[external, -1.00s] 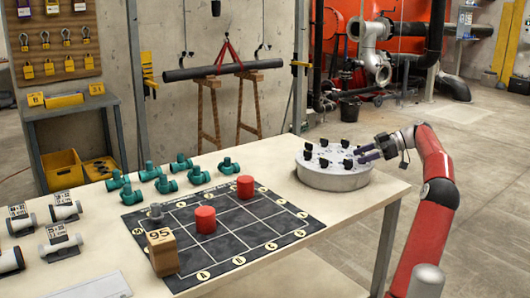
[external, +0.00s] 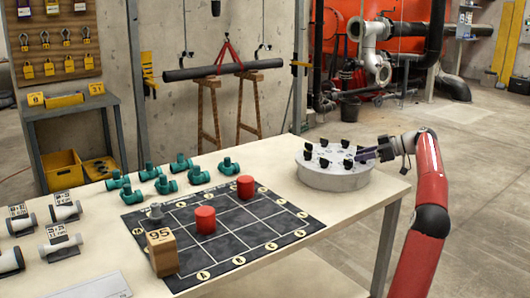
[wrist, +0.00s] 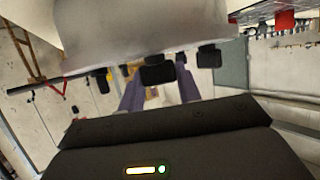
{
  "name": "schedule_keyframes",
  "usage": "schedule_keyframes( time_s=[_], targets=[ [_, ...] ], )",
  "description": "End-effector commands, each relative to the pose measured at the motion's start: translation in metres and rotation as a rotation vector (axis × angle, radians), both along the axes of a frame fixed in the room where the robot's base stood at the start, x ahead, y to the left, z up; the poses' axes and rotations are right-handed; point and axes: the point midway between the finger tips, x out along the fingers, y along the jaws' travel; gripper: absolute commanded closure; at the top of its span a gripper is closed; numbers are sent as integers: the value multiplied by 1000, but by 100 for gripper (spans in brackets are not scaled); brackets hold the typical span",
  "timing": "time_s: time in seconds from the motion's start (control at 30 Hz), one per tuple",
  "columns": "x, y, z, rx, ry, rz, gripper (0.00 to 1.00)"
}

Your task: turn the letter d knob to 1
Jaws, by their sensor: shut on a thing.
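A round grey drum (external: 331,179) with several black knobs around its top stands at the right end of the table. My gripper (external: 362,154) reaches in from the right at the drum's right edge. In the wrist view its purple fingers (wrist: 159,88) are shut on a black knob (wrist: 157,70). The grey drum (wrist: 150,30) fills the upper part of that view, with another black knob (wrist: 209,56) to the right. The letters and numbers at the knobs are too small to read, so I cannot tell which knob is d.
A dark gridded mat (external: 240,236) lies left of the drum with two red cylinders (external: 205,220) and a wooden block marked 95 (external: 162,252). Teal pipe fittings (external: 180,163) stand behind it. White pipe pieces (external: 62,245) lie at the left. Bare table separates mat and drum.

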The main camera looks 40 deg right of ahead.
Motion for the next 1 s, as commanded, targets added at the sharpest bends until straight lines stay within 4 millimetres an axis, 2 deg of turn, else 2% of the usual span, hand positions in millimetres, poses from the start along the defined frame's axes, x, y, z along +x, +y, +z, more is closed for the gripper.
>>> schedule_keyframes(
  time_s=[0.03,0.47,0.5,0.63,1.0],
  targets=[
    [0,1,-6,-2,1,-18,89],
    [0,0,-1,2,3,-49,89],
    [0,0,-1,2,3,-49,61],
    [0,0,-1,3,2,-49,45],
    [-6,-4,3,2,0,-51,45]
  ],
)
